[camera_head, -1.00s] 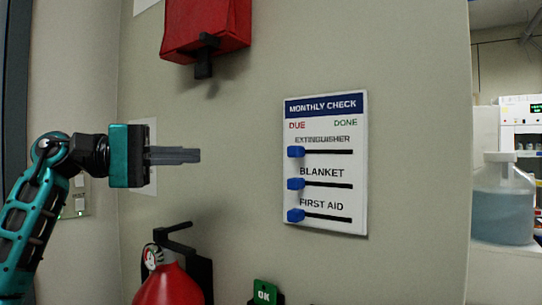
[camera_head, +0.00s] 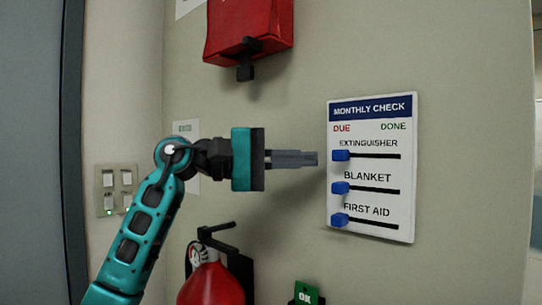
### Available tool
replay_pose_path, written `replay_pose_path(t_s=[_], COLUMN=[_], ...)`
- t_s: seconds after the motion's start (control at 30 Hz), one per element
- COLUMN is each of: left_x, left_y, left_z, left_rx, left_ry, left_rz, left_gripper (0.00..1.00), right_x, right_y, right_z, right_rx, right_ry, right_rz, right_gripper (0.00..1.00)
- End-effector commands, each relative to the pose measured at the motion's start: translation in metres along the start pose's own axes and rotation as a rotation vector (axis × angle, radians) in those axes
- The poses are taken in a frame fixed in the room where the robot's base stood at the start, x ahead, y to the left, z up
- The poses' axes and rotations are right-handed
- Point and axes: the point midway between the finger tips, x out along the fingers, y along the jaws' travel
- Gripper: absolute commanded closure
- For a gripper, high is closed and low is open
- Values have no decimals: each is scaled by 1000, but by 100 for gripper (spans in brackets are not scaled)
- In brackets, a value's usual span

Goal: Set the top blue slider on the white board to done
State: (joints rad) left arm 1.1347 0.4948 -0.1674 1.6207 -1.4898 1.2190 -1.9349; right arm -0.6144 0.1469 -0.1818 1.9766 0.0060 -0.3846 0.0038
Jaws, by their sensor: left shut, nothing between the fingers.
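The white board (camera_head: 398,224) headed MONTHLY CHECK hangs on the wall at the right. It has DUE on the left, DONE on the right and three black slots. The top blue slider (camera_head: 341,155), in the EXTINGUISHER row, sits at the left, DUE end of its slot. The blue sliders for BLANKET (camera_head: 341,188) and FIRST AID (camera_head: 340,220) are also at their left ends. My left gripper (camera_head: 317,159) is shut and empty, pointing right. Its tips appear just left of the top slider, at nearly its height, with a small gap in the picture. My right gripper is not in view.
A red pouch (camera_head: 247,25) with a black clip hangs above the gripper. A red extinguisher (camera_head: 212,285) with a black handle is below, beside a green OK tag (camera_head: 306,294). Light switches (camera_head: 117,190) are at the left. The wall right of the board is clear.

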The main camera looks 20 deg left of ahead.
Motion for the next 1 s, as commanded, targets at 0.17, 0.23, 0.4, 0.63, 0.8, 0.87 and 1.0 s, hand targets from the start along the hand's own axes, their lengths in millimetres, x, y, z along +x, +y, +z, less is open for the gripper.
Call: replay_pose_path(t_s=[0.17,0.23,0.4,0.63,0.8,0.87,1.0], left_x=[11,12,12,17,42,51,64], left_y=[-1,-1,-1,-1,-2,-1,-1], left_z=[11,12,12,17,43,52,64], left_rx=[-1,0,-1,1,4,4,1], left_ry=[-1,0,0,0,-2,-1,0], left_rz=[-2,-2,-1,-2,-3,-2,-2], left_gripper=[100,100,100,100,100,100,100], right_x=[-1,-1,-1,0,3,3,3], right_y=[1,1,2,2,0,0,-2], right_z=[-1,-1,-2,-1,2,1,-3], right_rx=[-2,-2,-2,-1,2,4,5], right_ry=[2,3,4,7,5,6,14], right_rz=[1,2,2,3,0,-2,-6], right_gripper=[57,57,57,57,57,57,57])
